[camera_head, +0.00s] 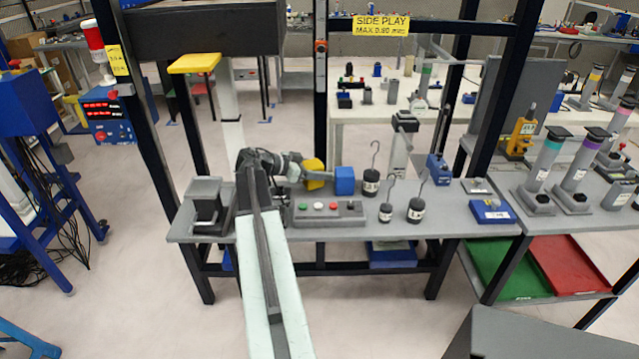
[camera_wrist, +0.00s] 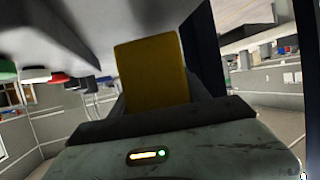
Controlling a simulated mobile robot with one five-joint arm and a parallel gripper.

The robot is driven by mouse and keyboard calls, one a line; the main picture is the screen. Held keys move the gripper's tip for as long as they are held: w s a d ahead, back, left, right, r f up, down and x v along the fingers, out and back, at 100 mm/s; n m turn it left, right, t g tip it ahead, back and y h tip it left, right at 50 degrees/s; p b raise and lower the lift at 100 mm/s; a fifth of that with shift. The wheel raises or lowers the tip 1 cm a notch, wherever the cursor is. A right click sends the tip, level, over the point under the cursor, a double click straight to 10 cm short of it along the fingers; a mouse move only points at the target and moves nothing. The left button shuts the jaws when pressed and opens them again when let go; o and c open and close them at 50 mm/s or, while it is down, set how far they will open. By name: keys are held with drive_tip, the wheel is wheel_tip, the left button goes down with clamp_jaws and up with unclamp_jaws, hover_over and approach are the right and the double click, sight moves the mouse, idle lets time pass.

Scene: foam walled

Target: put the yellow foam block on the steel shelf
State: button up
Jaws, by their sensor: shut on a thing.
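The yellow foam block (camera_head: 314,174) is at the end of my arm in the head view, just left of a blue block (camera_head: 345,180). My gripper (camera_head: 304,175) is shut on it. In the wrist view the yellow block (camera_wrist: 152,72) stands up between the dark jaws of my gripper (camera_wrist: 165,100). A grey, steel-looking shelf top (camera_head: 455,214) stretches below and around it in the head view. I cannot tell whether the block touches this surface or hangs above it. My arm hides part of the surface.
Black hooked weights (camera_head: 388,212) stand right of the blue block. A grey button box (camera_head: 328,213) lies in front, and a grey vise-like device (camera_head: 208,205) stands at the left. A blue tray (camera_head: 492,212) is at the right. Dark posts (camera_head: 321,100) rise behind.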

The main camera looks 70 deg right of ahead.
wheel_tip(320, 180, down, 3)
drive_tip(key=shift+f+b, duration=0.15)
drive_tip(key=shift+b, duration=0.7)
drive_tip(key=shift+r, duration=0.25)
drive_tip(key=shift+f, duration=0.25)
drive_tip(key=o, duration=1.1)
drive_tip(key=shift+r, duration=0.1)
drive_tip(key=shift+r+p, duration=0.3)
drive_tip(key=shift+p, duration=0.1)
drive_tip(key=p+v, duration=0.2)
drive_tip(key=v, duration=0.5)
drive_tip(key=shift+p, duration=0.3)
drive_tip(key=shift+w+a, duration=0.2)
